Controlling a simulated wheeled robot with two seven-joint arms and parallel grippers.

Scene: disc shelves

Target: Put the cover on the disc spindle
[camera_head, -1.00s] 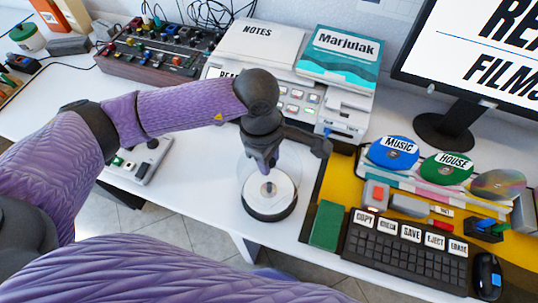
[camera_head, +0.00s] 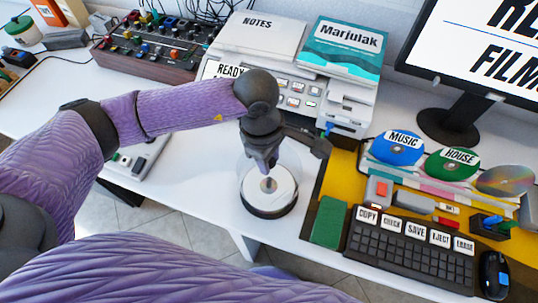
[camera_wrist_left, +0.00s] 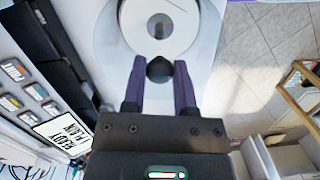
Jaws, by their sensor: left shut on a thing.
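The disc spindle (camera_head: 269,192) stands on the white desk, a stack of pale discs on a dark round base. A clear see-through cover (camera_head: 291,168) surrounds the stack; whether its rim rests on the base is hard to tell. My left gripper (camera_head: 264,166) is above the spindle, shut on the cover's dark knob. In the left wrist view, the knob (camera_wrist_left: 160,69) sits between the purple fingertips, with the top disc (camera_wrist_left: 160,25) beyond it. My right gripper is not in view.
A green block (camera_head: 328,222) and a black keyboard (camera_head: 408,247) lie right of the spindle. A white device (camera_head: 348,112) stands behind it, and blue (camera_head: 396,149) and green (camera_head: 452,164) discs sit on a rack. The desk's front edge is close to the spindle.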

